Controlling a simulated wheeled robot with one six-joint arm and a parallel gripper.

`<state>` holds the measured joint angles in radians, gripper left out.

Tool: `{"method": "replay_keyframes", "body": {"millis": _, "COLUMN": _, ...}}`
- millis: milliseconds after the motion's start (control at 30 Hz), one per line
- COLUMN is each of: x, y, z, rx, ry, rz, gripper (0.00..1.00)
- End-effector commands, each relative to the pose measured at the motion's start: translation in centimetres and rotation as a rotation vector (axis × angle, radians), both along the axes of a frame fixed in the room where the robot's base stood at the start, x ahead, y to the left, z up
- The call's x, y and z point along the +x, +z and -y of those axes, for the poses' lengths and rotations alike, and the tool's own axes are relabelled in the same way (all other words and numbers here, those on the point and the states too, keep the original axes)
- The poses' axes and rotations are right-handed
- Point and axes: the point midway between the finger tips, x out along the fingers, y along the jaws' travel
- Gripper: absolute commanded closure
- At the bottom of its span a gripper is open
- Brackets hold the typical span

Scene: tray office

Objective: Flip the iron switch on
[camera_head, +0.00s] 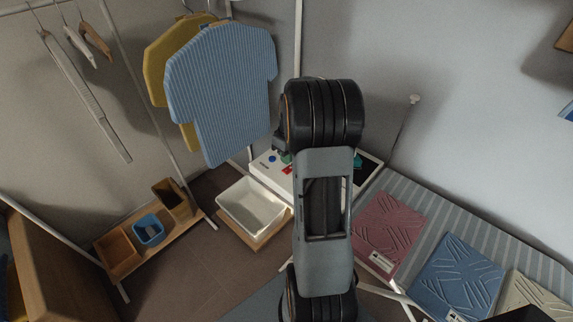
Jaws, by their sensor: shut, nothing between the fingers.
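A white panel (262,168) stands behind my arm near the middle of the view. It carries a small blue round part (272,159), a red part (287,169) and a green part (286,157). Which of these, if any, is the iron switch I cannot tell. The panel's right part is hidden by my arm, and a dark square area (368,170) shows on the other side. No iron is clearly visible. My gripper's fingers are not seen; the arm's dark joint and grey link cover the middle.
A striped board (440,215) on the right bears a folded pink cloth (388,222), a blue cloth (458,275) and a cream one (530,295). A white basin (252,227) stands left of my arm. Shirts (222,90) hang behind. A wooden shelf (150,252) holds small boxes.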

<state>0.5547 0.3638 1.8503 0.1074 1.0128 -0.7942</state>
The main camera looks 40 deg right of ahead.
Motion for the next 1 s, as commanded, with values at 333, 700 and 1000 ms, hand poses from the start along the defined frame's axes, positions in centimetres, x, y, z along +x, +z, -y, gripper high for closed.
{"method": "replay_keyframes", "body": {"millis": 333, "x": -0.1, "y": -3.4, "z": -0.4, "rx": 0.0, "ry": 0.0, "rz": 0.0, "gripper": 1.0}}
{"method": "replay_keyframes", "body": {"millis": 700, "x": -0.1, "y": -3.9, "z": -0.5, "rx": -0.001, "ry": 0.0, "rz": 0.0, "gripper": 1.0}}
{"method": "replay_keyframes", "body": {"millis": 1000, "x": -0.6, "y": -4.4, "z": 0.5, "rx": -0.036, "ry": -0.026, "rz": 0.005, "gripper": 1.0}}
